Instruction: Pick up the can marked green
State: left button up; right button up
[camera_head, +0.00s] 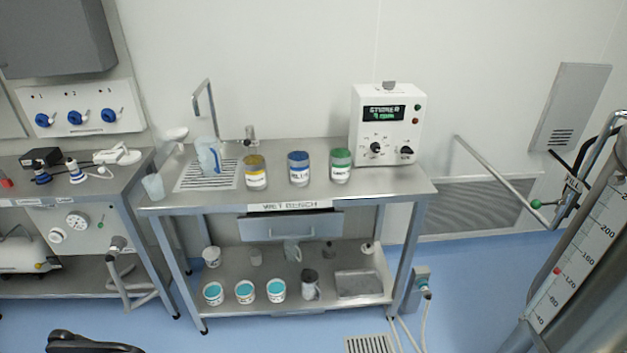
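The green can (340,166) stands upright on the steel wet bench (388,187), just left of the white instrument box. It has a green top and a pale label with writing. A blue-topped can (299,169) stands to its left, and a yellow-topped can (254,173) farther left, both upright and apart from it. Nothing hides the green can from the front. I see neither of my grippers for certain, and nothing is touching the cans.
The white instrument box (387,122) stands close right of the green can. A jug (208,157) and tap are at the left. Several tubs sit on the lower shelf (235,275). A dark curved object (90,343), unclear, is cut off at bottom left. The bench's front right top is clear.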

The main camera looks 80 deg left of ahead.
aim_at(340, 166)
jog(key=u, duration=2.95)
